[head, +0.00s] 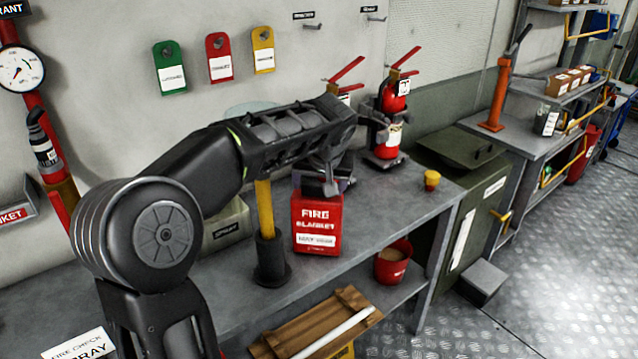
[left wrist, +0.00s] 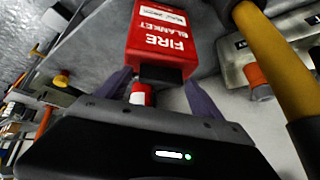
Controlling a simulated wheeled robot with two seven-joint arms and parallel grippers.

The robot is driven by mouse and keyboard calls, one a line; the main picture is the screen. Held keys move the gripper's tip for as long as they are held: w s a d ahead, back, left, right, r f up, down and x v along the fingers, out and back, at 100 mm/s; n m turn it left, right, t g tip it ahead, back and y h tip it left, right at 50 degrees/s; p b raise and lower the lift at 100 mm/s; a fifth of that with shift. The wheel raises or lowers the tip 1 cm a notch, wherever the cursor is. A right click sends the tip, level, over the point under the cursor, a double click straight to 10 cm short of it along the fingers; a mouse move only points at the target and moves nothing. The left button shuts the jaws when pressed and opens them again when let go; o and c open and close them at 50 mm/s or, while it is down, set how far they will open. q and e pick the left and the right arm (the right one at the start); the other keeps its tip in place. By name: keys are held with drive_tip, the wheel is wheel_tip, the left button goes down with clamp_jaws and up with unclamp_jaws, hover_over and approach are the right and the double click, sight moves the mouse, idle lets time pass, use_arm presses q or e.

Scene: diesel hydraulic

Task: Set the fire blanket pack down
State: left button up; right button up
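The fire blanket pack (head: 318,222) is a red box with white lettering, upright at the bench top beside a yellow-handled tool; whether its base rests on the bench is hard to tell. My left gripper (head: 328,183) is at its top edge. In the left wrist view, the pack (left wrist: 163,30) appears upside down with a dark top part between the two spread fingers of my left gripper (left wrist: 160,88). The fingertips meet the pack's outline and are partly hidden, so grip or release is unclear. My right gripper is out of view.
The yellow-handled tool in a black holder (head: 270,262) stands close left of the pack. A red extinguisher (head: 388,125) stands behind right, with a small yellow-red cup (head: 431,181) nearby. The bench (head: 385,205) is clear to the pack's right. A red bucket (head: 392,265) sits below.

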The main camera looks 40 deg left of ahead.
use_arm(q)
drive_tip(key=shift+o, duration=0.9)
drive_tip(key=shift+r, duration=0.1)
drive_tip(key=shift+r, duration=0.15)
drive_tip(key=v, duration=1.1)
drive_tip(key=shift+s+d+r, duration=0.2)
drive_tip(key=shift+d+r, duration=0.05)
drive_tip(key=shift+r, duration=0.05)
